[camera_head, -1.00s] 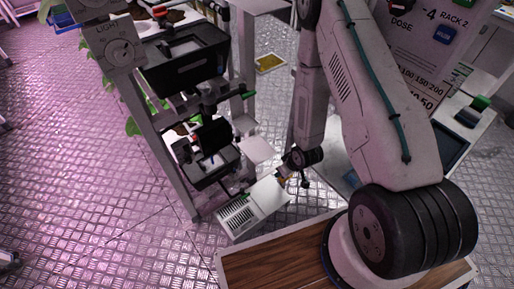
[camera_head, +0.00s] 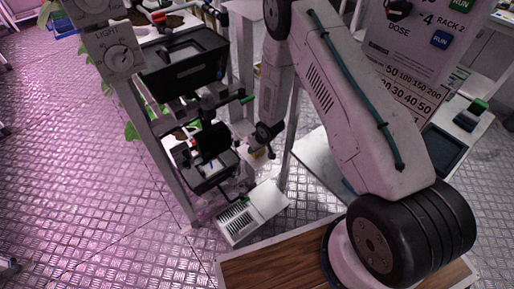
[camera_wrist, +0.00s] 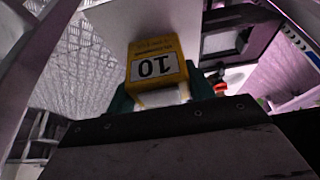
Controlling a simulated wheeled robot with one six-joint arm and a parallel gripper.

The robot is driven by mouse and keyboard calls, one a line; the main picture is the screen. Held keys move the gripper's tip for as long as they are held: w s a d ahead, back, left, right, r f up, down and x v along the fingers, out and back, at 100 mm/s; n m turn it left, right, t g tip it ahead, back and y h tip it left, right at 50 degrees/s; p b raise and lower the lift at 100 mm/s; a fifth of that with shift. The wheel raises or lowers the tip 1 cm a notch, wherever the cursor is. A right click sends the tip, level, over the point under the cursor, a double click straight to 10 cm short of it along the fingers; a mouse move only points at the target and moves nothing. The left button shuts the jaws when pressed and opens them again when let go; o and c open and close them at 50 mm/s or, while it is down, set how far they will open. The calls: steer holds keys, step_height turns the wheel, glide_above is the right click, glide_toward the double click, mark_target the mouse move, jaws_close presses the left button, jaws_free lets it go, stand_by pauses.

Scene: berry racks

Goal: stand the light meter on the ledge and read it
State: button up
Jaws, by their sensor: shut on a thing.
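A yellow block with a white panel reading "10" upside down, which looks like the light meter (camera_wrist: 157,68), is between my gripper's fingers (camera_wrist: 160,98) in the wrist view. Green pads show at its two sides, and the fingers are shut on it. In the head view my gripper (camera_head: 259,150) is beside the rack, above the white slotted box, with a small bit of yellow at its tip. A pale flat surface (camera_wrist: 135,22) lies behind the meter in the wrist view; I cannot tell whether it is the ledge or whether the meter touches it.
A rack post marked LIGHT with a dial (camera_head: 120,58) stands at left. A black tray (camera_head: 185,60) and a black device (camera_head: 210,143) are close left of my gripper. A white slotted box (camera_head: 240,222) is below. A wooden board (camera_head: 265,262) lies in front.

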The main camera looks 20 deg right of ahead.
steer(key=shift+f, duration=0.3)
steer(key=shift+f, duration=0.15)
steer(key=o, duration=1)
steer(key=shift+o, duration=0.2)
